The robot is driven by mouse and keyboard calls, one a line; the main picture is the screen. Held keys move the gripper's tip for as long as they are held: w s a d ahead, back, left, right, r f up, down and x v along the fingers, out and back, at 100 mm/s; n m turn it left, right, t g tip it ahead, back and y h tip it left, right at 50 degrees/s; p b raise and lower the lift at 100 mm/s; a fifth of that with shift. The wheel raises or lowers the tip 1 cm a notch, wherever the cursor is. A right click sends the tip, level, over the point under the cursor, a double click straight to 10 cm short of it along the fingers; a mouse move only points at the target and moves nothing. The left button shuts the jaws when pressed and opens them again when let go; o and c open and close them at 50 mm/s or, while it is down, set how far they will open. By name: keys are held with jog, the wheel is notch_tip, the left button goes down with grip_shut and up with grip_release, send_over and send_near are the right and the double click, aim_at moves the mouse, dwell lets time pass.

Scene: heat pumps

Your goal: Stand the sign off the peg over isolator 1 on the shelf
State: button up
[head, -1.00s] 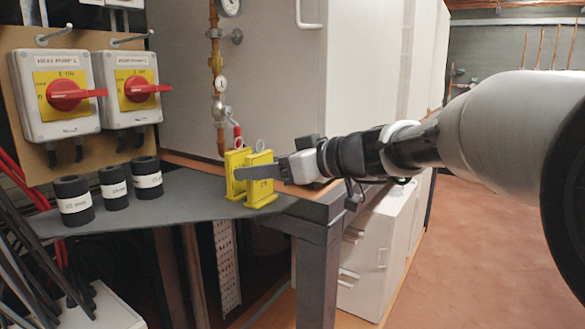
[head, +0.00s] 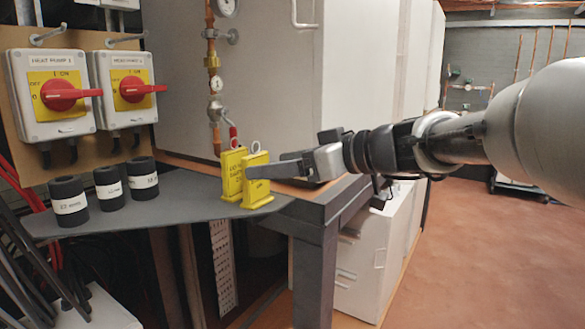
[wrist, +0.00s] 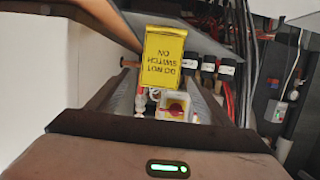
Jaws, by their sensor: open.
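Two yellow signs stand upright, close together, on the right end of the grey shelf (head: 150,208): a rear one (head: 231,178) and a front one (head: 256,186). My gripper (head: 262,172) is open beside them, coming from the right; its near finger overlaps the front sign in the head view. In the wrist view one sign (wrist: 163,57) shows upside down, reading "DO NOT SWITCH ON", beyond the fingertips. Isolator 1 (head: 48,95) has a red handle; the peg over it (head: 50,36) is bare. Whether the fingers touch a sign I cannot tell.
Isolator 2 (head: 122,90) and its bare peg (head: 126,40) are to the right of isolator 1. Several black cylinders with white labels (head: 110,188) stand on the shelf's left part.

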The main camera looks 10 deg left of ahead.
jog(key=v, duration=0.7)
jog(key=s+d+f+m+h, duration=1.3)
jog(key=s+d+f, duration=0.7)
jog(key=d+f, duration=0.1)
jog(key=shift+s+f+m+h, duration=0.25)
jog(key=shift+m+h, duration=0.05)
